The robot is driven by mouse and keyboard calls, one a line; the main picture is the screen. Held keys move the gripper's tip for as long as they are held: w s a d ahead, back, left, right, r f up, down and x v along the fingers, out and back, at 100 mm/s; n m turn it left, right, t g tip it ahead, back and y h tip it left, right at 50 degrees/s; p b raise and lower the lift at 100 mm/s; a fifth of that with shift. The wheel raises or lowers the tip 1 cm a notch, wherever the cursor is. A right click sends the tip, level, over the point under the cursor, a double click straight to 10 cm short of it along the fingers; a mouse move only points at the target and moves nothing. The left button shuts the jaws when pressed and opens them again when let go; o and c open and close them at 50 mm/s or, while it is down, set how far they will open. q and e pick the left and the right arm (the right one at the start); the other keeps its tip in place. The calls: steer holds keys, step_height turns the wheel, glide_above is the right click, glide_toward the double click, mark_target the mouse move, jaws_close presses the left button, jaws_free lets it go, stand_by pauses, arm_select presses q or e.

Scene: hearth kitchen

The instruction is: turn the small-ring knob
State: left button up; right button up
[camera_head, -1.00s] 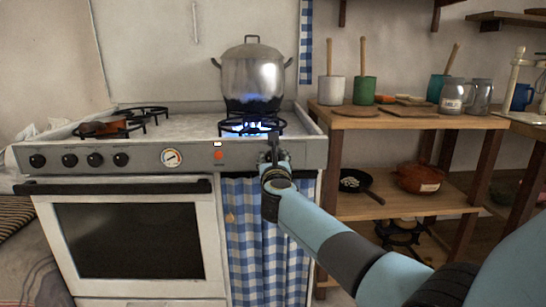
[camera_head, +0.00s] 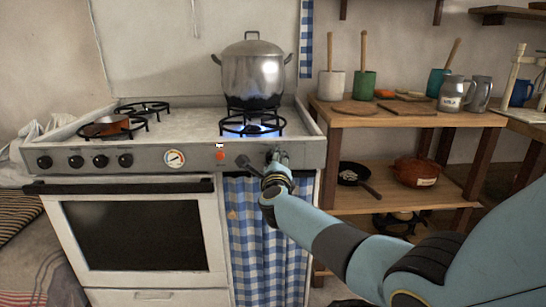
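My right gripper (camera_head: 260,159) is at the right end of the stove's front panel, below the burner with the pot. Its fingers look spread, one dark finger reaching left and the other near the panel on the right. The knob there is largely hidden by the gripper, and I cannot tell whether they touch. The burner (camera_head: 252,123) above shows a low blue flame under a large steel pot (camera_head: 253,72). My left gripper is not in view.
Several black knobs (camera_head: 101,161) line the panel's left part, with a round gauge (camera_head: 175,159) and a red button (camera_head: 220,154) to their right. A small copper-coloured pan (camera_head: 106,127) sits on the left burner. A wooden shelf (camera_head: 415,119) with pots and jugs stands at right.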

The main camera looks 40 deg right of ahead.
steer(key=shift+n, duration=0.6)
steer(key=shift+n+p, duration=0.3)
steer(key=o, duration=1.1)
steer(key=shift+a, duration=0.1)
steer(key=shift+o, duration=0.2)
steer(key=v, duration=1.2)
steer(key=shift+s+f, duration=0.1)
